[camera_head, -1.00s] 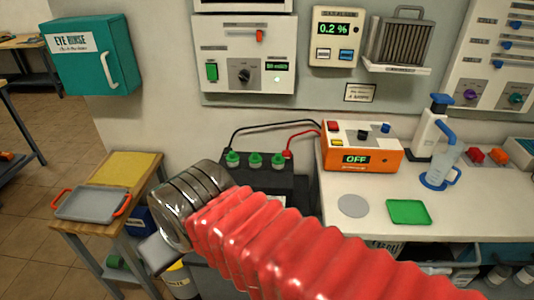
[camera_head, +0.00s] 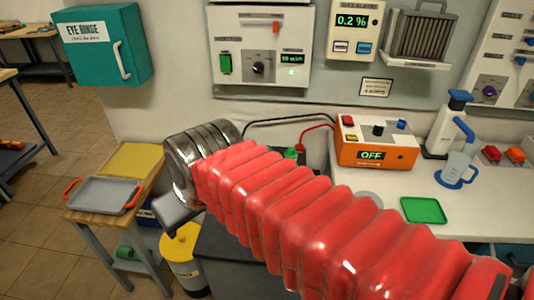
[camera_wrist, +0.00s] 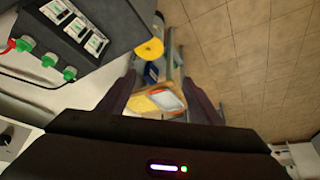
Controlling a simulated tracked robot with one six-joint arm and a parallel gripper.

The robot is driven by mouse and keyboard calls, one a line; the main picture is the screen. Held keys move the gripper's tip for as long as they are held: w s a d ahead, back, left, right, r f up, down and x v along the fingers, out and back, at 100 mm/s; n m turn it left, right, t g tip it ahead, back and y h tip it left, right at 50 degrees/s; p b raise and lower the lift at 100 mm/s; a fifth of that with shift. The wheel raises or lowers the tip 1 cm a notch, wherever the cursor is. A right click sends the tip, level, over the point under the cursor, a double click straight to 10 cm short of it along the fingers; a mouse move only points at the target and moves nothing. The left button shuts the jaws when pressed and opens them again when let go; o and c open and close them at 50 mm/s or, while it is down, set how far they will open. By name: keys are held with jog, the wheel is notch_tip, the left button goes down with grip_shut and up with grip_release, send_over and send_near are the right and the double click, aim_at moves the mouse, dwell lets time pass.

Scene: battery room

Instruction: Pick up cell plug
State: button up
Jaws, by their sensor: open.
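Three green cell plugs sit in a row on the black battery (camera_wrist: 105,15) at the upper left of the wrist view: one by the red terminal (camera_wrist: 27,43), one in the middle (camera_wrist: 48,60) and one nearest me (camera_wrist: 70,73). In the head view only one green plug (camera_head: 291,153) shows above my red arm; the others are hidden. My gripper (camera_wrist: 160,85) is open and empty. Its fingers point down past the battery's side, toward the floor and side table, with the plugs off to their left.
A side table holds a grey tray with red handles (camera_head: 103,197) and a yellow mat (camera_head: 131,158). A yellow-lidded bin (camera_head: 182,243) stands beside it. An orange charger reading OFF (camera_head: 376,145) is on the bench with a green tray (camera_head: 424,210). Black and red cables run to the battery.

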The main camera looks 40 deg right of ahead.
jog(key=shift+o, duration=0.4)
jog(key=w+d+r, duration=0.2)
jog(key=w+d, duration=0.5)
jog(key=w, duration=0.1)
jog(key=shift+w+d+g, duration=0.3)
jog(key=shift+w+d, duration=0.05)
jog(key=m, duration=0.1)
send_over(268, 147)
jog(key=s, duration=0.5)
notch_tip(268, 147, down, 11)
jog(key=shift+s+a+r+h, duration=0.15)
jog(key=shift+s+a+h, duration=0.05)
jog(key=shift+a+h, duration=0.1)
jog(key=shift+x, duration=4.35)
jog(key=shift+s, duration=0.1)
